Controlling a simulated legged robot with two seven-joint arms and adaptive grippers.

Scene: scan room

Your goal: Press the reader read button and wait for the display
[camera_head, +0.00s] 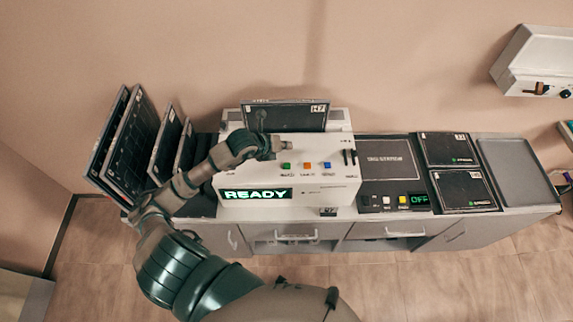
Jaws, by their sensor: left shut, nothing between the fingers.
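The reader (340,187) is a white box on the counter. Its lit display (257,194) reads READY in green. On its top sit a green button (286,166), an orange button (307,166) and a blue button (327,165); their small labels are too blurred to read. A dark plate marked H7 (290,117) stands at the reader's back. My left gripper (277,147) is shut and empty over the reader's top, just behind and left of the green button. It looks apart from the button, though the height gap is hard to judge. My right gripper is out of view.
Dark panels (137,132) stand upright at the left. Right of the reader are a dark unit (388,160) with a display (419,200) reading OFF, flat dark plates (463,190) and a grey tray (518,172). A white wall box (540,62) hangs at upper right.

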